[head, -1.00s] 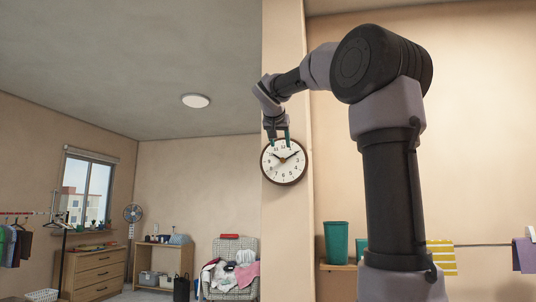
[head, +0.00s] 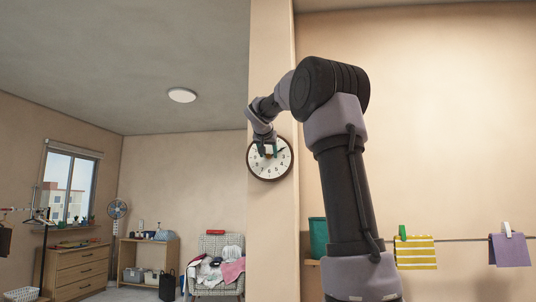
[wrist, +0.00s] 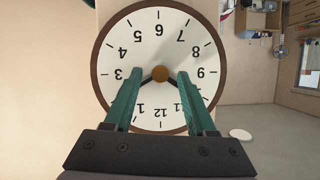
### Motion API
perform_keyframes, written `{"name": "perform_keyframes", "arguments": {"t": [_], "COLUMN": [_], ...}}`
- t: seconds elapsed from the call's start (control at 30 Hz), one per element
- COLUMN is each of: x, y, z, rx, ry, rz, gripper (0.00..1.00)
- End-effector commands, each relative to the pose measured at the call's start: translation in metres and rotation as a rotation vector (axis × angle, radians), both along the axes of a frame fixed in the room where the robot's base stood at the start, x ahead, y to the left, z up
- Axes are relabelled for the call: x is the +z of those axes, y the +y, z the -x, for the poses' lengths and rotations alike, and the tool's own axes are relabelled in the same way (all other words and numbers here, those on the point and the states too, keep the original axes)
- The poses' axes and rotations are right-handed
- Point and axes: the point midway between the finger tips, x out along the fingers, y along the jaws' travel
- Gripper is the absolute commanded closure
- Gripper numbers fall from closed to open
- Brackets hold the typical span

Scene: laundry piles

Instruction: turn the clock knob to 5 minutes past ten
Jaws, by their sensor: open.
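A round white clock (head: 262,174) with a dark brown rim hangs on the wall pillar. In the wrist view the clock (wrist: 128,50) appears upside down and fills the middle. A brown round knob (wrist: 160,73) sits at its centre. Two dark hands leave the knob, one toward about 2 and one toward about 10, both partly hidden by my fingers. My gripper (wrist: 158,76) is open, with one green fingertip on each side of the knob and visible gaps between. In the head view my gripper (head: 270,150) covers the upper middle of the dial.
The wall around the clock is bare. Well below stand a dresser (head: 82,270), a wooden shelf (head: 150,255) and a chair heaped with laundry (head: 215,270). A green bin (head: 318,238) and a line with hung cloths (head: 415,252) are at the right.

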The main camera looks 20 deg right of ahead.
Motion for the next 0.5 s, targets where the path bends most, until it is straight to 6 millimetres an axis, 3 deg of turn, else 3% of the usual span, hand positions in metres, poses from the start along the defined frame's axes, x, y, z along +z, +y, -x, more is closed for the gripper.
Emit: {"name": "perform_keyframes", "arguments": {"t": [0.1, 0.13, 0.27, 0.5], "x": [0.0002, 0.0002, 0.0002, 0.0001], "y": [0.0001, 0.0001, 0.0002, 0.0004], "z": [0.0001, 0.0002, 0.0003, 0.0002], "rx": [0.000, 0.000, 0.000, 0.000], "ry": [0.000, 0.000, 0.000, 0.004], "rz": [0.000, 0.000, 0.000, 0.006], "gripper": [0.44, 0.51, 1.00, 1.00]}}
